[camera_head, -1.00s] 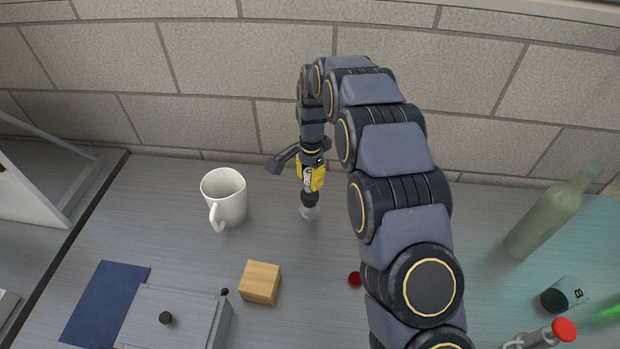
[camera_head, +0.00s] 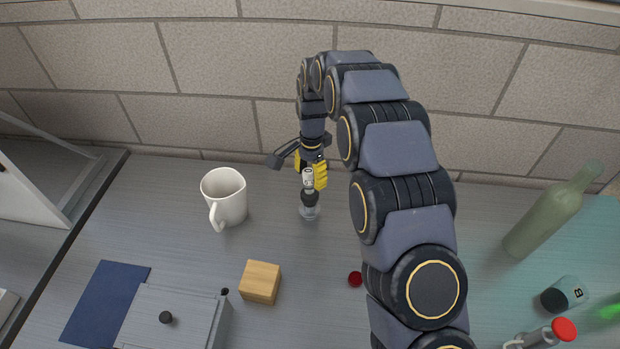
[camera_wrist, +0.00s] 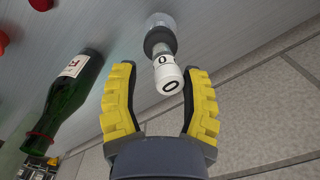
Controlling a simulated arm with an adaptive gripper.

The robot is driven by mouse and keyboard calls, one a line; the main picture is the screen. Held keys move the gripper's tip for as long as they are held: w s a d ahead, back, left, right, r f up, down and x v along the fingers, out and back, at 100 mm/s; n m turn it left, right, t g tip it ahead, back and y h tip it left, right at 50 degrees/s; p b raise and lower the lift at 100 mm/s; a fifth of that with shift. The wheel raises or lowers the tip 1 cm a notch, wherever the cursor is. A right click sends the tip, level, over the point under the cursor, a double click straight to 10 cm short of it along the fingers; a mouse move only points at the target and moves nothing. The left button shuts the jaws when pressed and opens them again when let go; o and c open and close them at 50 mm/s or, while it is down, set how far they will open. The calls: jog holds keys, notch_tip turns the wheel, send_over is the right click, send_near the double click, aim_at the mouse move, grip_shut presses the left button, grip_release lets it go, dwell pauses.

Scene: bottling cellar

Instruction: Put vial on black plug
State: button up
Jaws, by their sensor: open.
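The vial (camera_head: 308,179) is small and white with a dark mark. It stands upright on the black plug (camera_head: 309,198), which sits on a clear glass base (camera_head: 309,213) on the counter. In the wrist view the vial (camera_wrist: 167,76) meets the black plug (camera_wrist: 159,41) end to end, with the clear base (camera_wrist: 160,20) beyond. My gripper (camera_head: 312,172) has yellow fingers. In the wrist view my gripper (camera_wrist: 160,74) is open, its fingers spread on either side of the vial's near end, with gaps visible.
A white mug (camera_head: 224,197) stands to the left. A wooden block (camera_head: 260,282), a red cap (camera_head: 355,279) and a grey box (camera_head: 180,320) lie nearer. A green bottle (camera_head: 545,220), a dark-capped vial (camera_head: 565,295) and a red-topped bottle (camera_head: 550,333) are at right. A brick wall rises behind.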

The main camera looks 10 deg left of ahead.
aim_at(312, 173)
notch_tip(312, 173, up, 10)
jog(key=shift+w+d+r, duration=0.1)
jog(key=shift+w+r, duration=0.05)
